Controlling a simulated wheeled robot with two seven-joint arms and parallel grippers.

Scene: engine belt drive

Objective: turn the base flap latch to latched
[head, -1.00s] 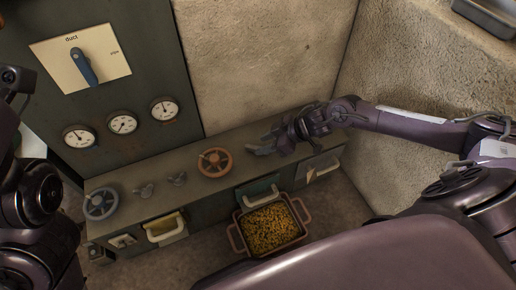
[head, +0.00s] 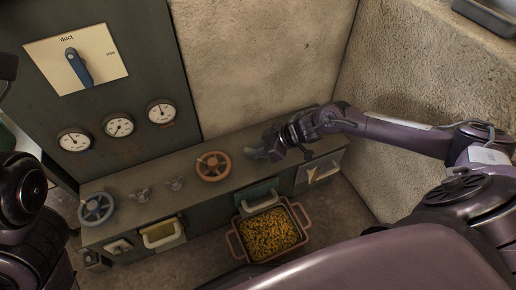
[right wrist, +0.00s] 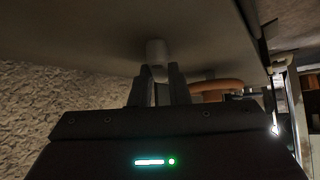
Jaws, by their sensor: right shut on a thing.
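My right gripper (head: 262,152) is low over the right part of the bench top, just right of the orange handwheel (head: 213,166). In the right wrist view its two dark fingers (right wrist: 159,84) are closed about a small pale grey knob or stem (right wrist: 156,52) on the bench surface. The fingers hide part of it, and its turned position cannot be read. I cannot tell from any label whether this is the base flap latch. Two small grey wing-shaped knobs stand left of the handwheel, one (head: 141,195) and another (head: 175,184). My left gripper is out of view.
A grey handwheel (head: 96,208) is at the bench's left end. A pan of yellow grains (head: 269,234) stands on the floor before the bench. A panel with a blue lever (head: 79,68) and gauges rises behind. A wall closes off the right side.

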